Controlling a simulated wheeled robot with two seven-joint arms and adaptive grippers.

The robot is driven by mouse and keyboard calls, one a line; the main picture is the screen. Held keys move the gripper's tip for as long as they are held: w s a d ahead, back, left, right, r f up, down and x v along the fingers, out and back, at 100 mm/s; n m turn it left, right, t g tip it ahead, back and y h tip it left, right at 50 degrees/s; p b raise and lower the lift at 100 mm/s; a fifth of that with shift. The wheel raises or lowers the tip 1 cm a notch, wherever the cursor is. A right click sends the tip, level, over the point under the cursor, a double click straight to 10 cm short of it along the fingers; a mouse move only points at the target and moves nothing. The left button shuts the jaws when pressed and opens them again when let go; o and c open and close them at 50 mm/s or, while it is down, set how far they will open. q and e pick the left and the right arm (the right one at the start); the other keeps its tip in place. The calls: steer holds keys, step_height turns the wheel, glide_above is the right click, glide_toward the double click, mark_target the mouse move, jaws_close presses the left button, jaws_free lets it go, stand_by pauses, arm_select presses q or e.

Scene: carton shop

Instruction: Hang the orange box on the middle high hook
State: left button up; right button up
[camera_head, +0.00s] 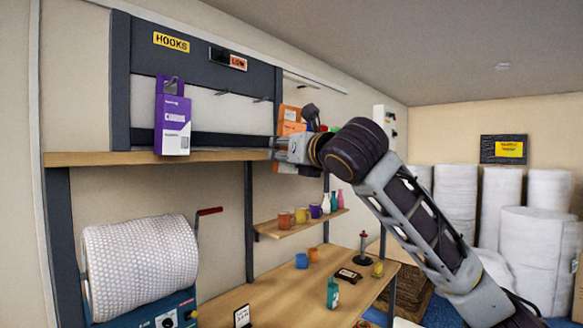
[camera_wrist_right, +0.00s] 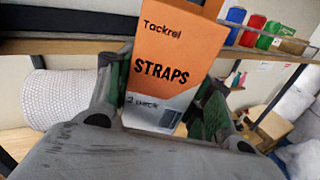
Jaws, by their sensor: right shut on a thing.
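The orange box (camera_head: 291,122) is at the right end of the hook board in the head view. In the right wrist view the orange box (camera_wrist_right: 170,65) reads "STRAPS", leans slightly and fills the space between the fingers. My right gripper (camera_wrist_right: 165,105) is shut on its lower part; the gripper (camera_head: 285,150) is partly hidden by its own wrist in the head view. The middle hook (camera_head: 221,93) is bare and left of the box. The right hook (camera_head: 263,99) is also bare and nearer to it. My left gripper is out of view.
A purple box (camera_head: 173,125) hangs at the left hook. A wooden shelf (camera_head: 110,158) runs below the hooks, close to my gripper. Lower, a small shelf (camera_head: 275,228) holds cups and bottles. Colored spools (camera_wrist_right: 253,30) stand behind the box in the wrist view.

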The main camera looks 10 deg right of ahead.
steer(key=shift+s+a+r+n+g+y+p, duration=0.55)
steer(key=shift+s+a+r+y, duration=1.2)
steer(key=shift+r, duration=2.65)
steer(key=shift+s+a+r+n+g+y+p, duration=0.45)
steer(key=shift+s+a+r+n, duration=0.45)
steer(key=shift+s+r, duration=2.6)
steer(key=g+y, duration=0.1)
steer(key=y, duration=0.1)
glide_toward(210, 130)
steer(key=shift+s+d+r+n, duration=0.2)
steer(key=shift+s+d+r, duration=0.1)
steer(key=shift+s+d, duration=0.3)
steer(key=shift+s+d+r+n, duration=0.15)
steer(key=shift+s+d+r, duration=0.25)
steer(key=shift+s, duration=0.45)
steer(key=shift+f, duration=0.1)
steer(key=shift+w+a, duration=0.15)
steer(key=shift+w, duration=0.05)
steer(key=shift+f+x, duration=0.15)
steer(key=shift+x, duration=1.9)
steer(key=shift+f+x, duration=0.15)
steer(key=shift+x, duration=1.85)
steer(key=shift+w+a+f, duration=0.25)
steer(key=shift+w+a, duration=0.05)
steer(key=shift+w, duration=0.1)
